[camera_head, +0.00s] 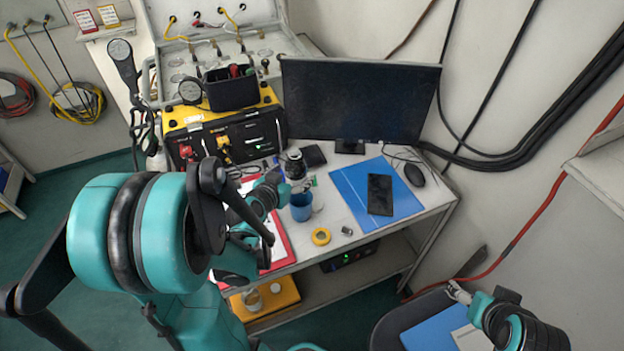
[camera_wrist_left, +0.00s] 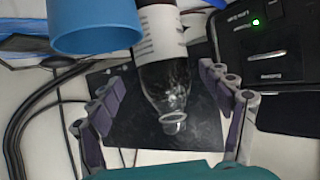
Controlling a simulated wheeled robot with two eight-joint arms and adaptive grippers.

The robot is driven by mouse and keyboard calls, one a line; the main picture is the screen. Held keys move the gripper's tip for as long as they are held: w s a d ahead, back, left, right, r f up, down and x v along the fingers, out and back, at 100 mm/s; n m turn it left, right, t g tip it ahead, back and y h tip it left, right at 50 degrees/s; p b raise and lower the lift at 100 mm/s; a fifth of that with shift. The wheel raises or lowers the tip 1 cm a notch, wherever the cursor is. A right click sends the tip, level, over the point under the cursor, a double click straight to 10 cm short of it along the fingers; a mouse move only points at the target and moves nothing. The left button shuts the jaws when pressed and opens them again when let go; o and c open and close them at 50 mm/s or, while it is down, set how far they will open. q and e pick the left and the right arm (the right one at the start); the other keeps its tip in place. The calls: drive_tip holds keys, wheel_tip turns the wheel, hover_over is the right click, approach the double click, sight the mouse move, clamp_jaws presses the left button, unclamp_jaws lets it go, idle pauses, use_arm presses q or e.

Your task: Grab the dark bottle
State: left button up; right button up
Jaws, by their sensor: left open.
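The dark bottle (camera_head: 295,164) stands on the table in front of the monitor, partly hidden by my left gripper (camera_head: 291,185) in the head view. In the left wrist view the bottle (camera_wrist_left: 162,45) has a white label and a clear, see-through neck. It lies between the spread fingers of my left gripper (camera_wrist_left: 165,98), with gaps on both sides, so the gripper is open and not closed on it. My right gripper (camera_head: 459,293) is low at the right in the head view, away from the bottle; its fingers are too small to read.
A blue mug (camera_head: 301,206) stands close beside the bottle and also shows in the left wrist view (camera_wrist_left: 95,25). A black-and-yellow air panel (camera_head: 225,140) is behind left, a monitor (camera_head: 360,100) behind.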

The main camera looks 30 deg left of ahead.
use_arm(q)
drive_tip(key=b+x, duration=0.1)
drive_tip(key=x, duration=0.2)
drive_tip(key=b+x, duration=0.1)
drive_tip(key=x, duration=0.3)
drive_tip(key=shift+w+a+f+b, duration=0.15)
drive_tip(key=shift+w+a+b, duration=0.1)
drive_tip(key=shift+b, duration=0.05)
drive_tip(key=shift+s, duration=0.1)
drive_tip(key=shift+c, duration=0.6)
clamp_jaws()
